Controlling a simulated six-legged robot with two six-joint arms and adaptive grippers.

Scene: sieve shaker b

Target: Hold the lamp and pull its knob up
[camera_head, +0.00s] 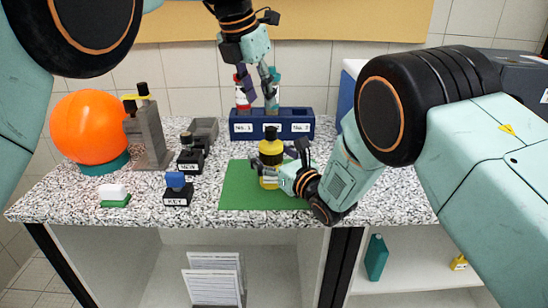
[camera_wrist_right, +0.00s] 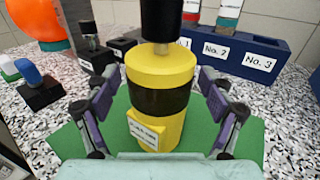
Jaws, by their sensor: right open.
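The lamp (camera_head: 270,160) is a yellow upright cylinder with a black band and a black knob on top, standing on a green mat. In the right wrist view the lamp (camera_wrist_right: 161,70) fills the middle, with the knob (camera_wrist_right: 161,18) above it on a short metal stem. My right gripper (camera_head: 288,172) is open at the lamp's right side, low down. Its fingers stand on both sides of the lamp in the wrist view, with gaps visible. My left gripper (camera_head: 259,92) is open, pointing down, seen above the lamp and in front of the rack's tubes.
A blue rack (camera_head: 297,127) with numbered labels and tubes stands behind the mat (camera_head: 235,190). To the left are stamps (camera_head: 177,190), a grey stand (camera_head: 152,135), an orange ball (camera_head: 88,127) and a small white-and-green block (camera_head: 114,196). The table's front edge is near the mat.

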